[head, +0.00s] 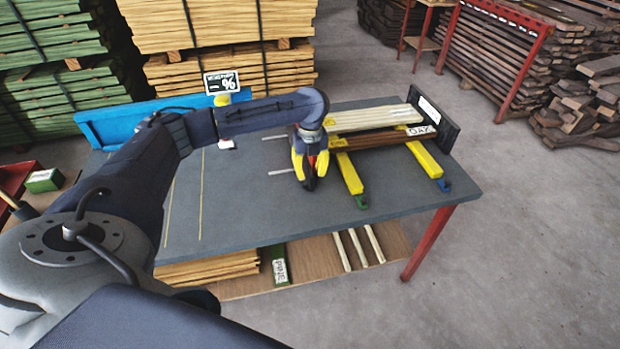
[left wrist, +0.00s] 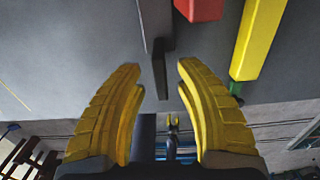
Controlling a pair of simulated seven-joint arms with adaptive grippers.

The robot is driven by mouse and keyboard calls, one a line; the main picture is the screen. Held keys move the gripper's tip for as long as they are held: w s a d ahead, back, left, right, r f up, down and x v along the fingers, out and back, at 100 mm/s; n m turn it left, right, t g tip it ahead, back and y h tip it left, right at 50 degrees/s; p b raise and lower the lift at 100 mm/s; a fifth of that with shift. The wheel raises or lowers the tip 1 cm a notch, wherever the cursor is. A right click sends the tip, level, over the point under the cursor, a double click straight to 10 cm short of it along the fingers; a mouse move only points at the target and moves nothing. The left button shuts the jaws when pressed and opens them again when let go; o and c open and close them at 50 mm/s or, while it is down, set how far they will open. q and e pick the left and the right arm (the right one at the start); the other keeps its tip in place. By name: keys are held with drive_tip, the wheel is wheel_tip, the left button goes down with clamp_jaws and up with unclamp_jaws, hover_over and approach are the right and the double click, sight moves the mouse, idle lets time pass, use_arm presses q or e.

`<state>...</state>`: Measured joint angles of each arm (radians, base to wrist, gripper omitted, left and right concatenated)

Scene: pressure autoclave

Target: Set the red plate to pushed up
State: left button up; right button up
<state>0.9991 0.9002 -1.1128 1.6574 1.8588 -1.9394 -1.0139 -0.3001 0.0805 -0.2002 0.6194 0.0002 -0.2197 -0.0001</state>
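The red plate (head: 323,163) shows as a small red patch just right of my left gripper in the head view, mostly hidden by the gripper. In the left wrist view a red block-like part (left wrist: 199,9) is at the top edge, beyond the fingertips. My left gripper (head: 308,175) points down over the table at the left ends of the boards. In the left wrist view its yellow fingers are apart (left wrist: 159,75), with a dark grey bar (left wrist: 158,30) in line with the gap; contact cannot be told.
Pale boards (head: 370,118) and a dark board (head: 375,139) lie on the grey table (head: 250,215), against a black end plate (head: 437,125). Yellow bars (head: 349,173) stick out toward the front. Two metal rods (head: 276,138) project left. The table's left half is mostly clear.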

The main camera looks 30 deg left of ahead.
use_arm(q)
wheel_tip(320, 180, up, 8)
drive_tip(key=shift+f, duration=0.25)
idle(0.5)
